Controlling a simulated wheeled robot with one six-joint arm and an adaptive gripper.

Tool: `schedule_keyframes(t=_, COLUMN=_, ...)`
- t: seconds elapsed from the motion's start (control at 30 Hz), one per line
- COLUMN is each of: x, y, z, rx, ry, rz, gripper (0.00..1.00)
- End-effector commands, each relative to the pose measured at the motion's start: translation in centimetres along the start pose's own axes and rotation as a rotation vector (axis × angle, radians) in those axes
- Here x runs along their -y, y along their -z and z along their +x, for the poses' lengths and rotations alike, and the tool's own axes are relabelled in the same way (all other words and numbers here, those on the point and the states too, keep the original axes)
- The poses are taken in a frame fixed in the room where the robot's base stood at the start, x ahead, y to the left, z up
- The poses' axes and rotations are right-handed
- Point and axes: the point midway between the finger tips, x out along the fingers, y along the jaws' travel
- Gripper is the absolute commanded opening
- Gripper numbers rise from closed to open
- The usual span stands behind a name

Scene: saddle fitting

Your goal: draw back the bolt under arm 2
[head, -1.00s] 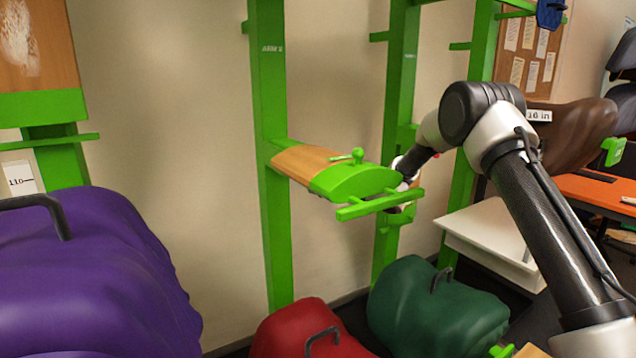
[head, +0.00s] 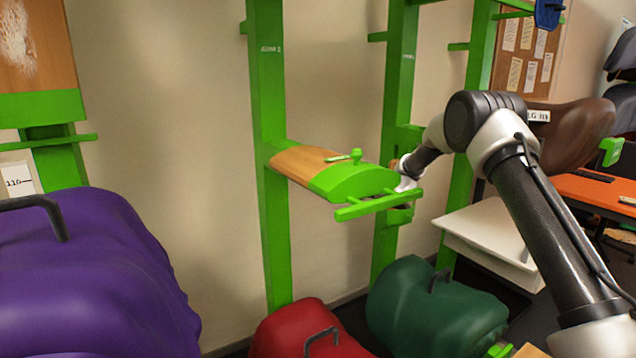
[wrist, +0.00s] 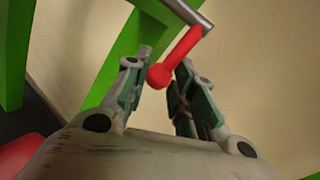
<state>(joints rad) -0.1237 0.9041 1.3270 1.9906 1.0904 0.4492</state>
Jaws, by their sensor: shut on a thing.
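Arm 2 (head: 350,182) is a wooden-topped arm with a green end, fixed to a green post (head: 267,120) whose small label seems to read ARM 2. In the wrist view, the bolt shows as a grey metal rod (wrist: 193,18) with a red handle (wrist: 180,55) ending in a ball, close to green framework. My gripper (wrist: 164,65) is shut on the red handle, with a finger on either side of it. In the head view, my gripper (head: 405,182) is mostly hidden at the right end of arm 2, and the bolt cannot be made out.
Purple (head: 90,280), red (head: 310,335) and dark green (head: 430,310) covered bundles sit low. A white shelf (head: 490,235) and brown saddle (head: 570,130) are at right.

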Motion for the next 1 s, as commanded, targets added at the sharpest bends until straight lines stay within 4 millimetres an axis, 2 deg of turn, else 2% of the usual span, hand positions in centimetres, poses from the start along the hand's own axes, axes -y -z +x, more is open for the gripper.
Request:
schedule_keyframes(t=0.1, x=2.4, y=1.1, z=-1.4, rx=-0.003, ry=0.0, rz=-0.004, gripper=0.0)
schedule_keyframes(t=0.2, x=3.5, y=1.6, z=-2.1, rx=-0.003, ry=-0.001, rz=-0.002, gripper=0.0)
schedule_keyframes(t=0.57, x=4.0, y=1.8, z=-2.4, rx=-0.005, ry=-0.003, rz=-0.002, gripper=0.0)
schedule_keyframes(t=0.6, x=4.0, y=1.8, z=-2.4, rx=-0.005, ry=-0.003, rz=-0.002, gripper=0.29)
schedule_keyframes(t=0.7, x=4.0, y=1.8, z=-2.4, rx=-0.005, ry=-0.003, rz=-0.002, gripper=0.45)
schedule_keyframes(t=1.0, x=4.1, y=1.7, z=-2.4, rx=-0.003, ry=-0.001, rz=-0.001, gripper=0.45)
